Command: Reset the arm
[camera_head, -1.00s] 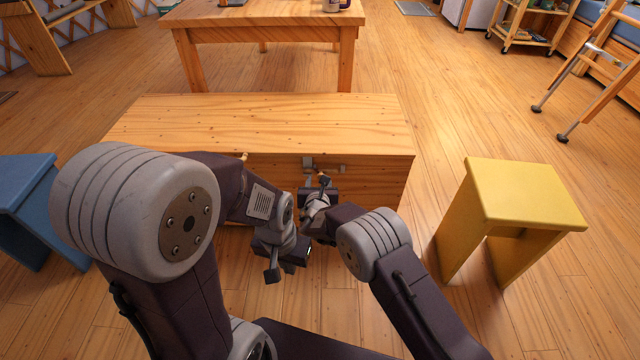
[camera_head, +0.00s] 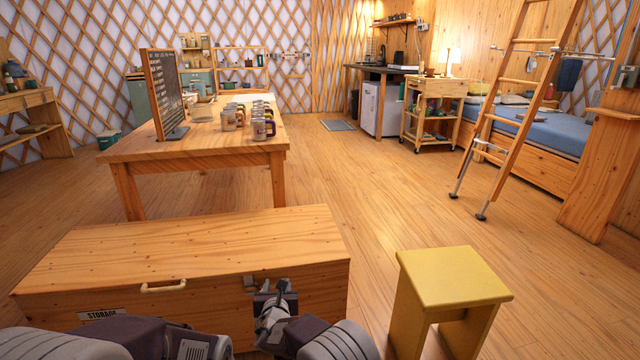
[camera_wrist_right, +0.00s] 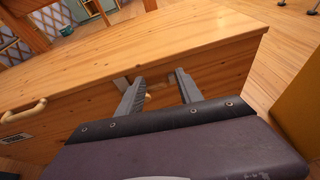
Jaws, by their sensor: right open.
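My right gripper (camera_head: 272,298) is low in the head view, in front of the wooden storage chest (camera_head: 200,245), close to the latch (camera_head: 250,283) on its front. In the right wrist view the two fingers of this gripper (camera_wrist_right: 160,88) stand apart with nothing between them, facing the chest front. I cannot tell whether a fingertip touches the latch. The chest lid is closed. Part of my left arm shows at the bottom left of the head view. Its gripper is not visible there.
A yellow stool (camera_head: 453,278) stands right of the chest. A wooden table (camera_head: 200,150) with several mugs and a dark board stands behind it. A ladder (camera_head: 510,105) leans by the bed at the right. The floor between table and ladder is clear.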

